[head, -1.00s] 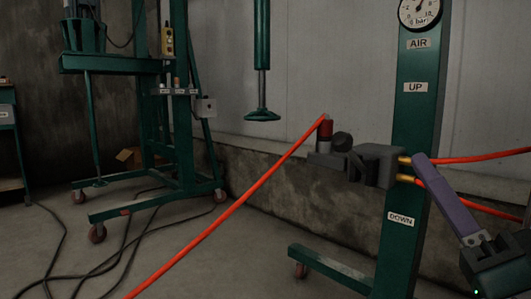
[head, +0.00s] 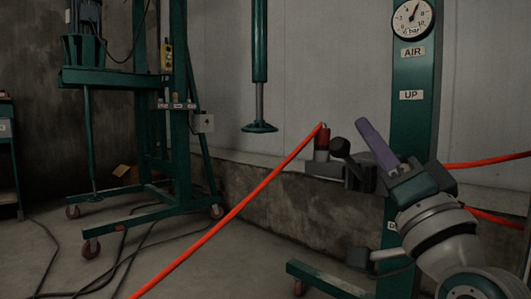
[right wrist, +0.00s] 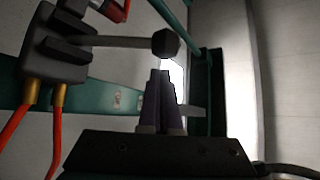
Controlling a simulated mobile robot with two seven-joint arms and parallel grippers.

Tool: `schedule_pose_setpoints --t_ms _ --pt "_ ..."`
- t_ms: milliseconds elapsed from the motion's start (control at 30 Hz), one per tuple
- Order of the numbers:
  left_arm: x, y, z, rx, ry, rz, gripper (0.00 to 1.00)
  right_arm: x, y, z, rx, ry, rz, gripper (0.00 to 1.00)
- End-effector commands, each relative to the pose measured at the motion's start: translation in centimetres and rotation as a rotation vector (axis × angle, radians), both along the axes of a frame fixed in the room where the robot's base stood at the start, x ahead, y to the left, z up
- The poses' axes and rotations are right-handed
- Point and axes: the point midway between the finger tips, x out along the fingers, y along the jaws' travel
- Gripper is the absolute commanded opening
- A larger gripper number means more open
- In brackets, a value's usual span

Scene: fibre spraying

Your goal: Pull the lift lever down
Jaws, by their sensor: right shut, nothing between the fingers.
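The lift lever is a grey rod with a dark round knob (head: 340,147) on the valve block (head: 358,174) of the green column. In the right wrist view the lever knob (right wrist: 166,43) sits at the end of its rod, which comes from the valve block (right wrist: 58,50) at left. My right gripper (head: 363,123) has purple fingers, closed together and empty, and covers part of the valve. In the right wrist view its fingertips (right wrist: 160,74) end just below the knob in the picture; contact cannot be told. My left gripper is out of view.
The green column (head: 415,75) bears a pressure gauge (head: 412,18), an AIR label and an UP label (head: 411,95); the lower label is mostly hidden. Orange hoses (head: 235,211) run from the valve. A wheeled green stand (head: 145,205) is at left, with cables on the floor.

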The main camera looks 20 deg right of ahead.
Motion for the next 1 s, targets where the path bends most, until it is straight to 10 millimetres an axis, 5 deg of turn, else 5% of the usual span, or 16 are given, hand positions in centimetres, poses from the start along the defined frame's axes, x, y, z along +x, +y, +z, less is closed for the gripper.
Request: schedule_pose_setpoints --t_ms 1000 --pt "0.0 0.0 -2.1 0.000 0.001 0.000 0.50 0.1 1.7 -1.7 -0.068 -0.029 0.000 0.00"
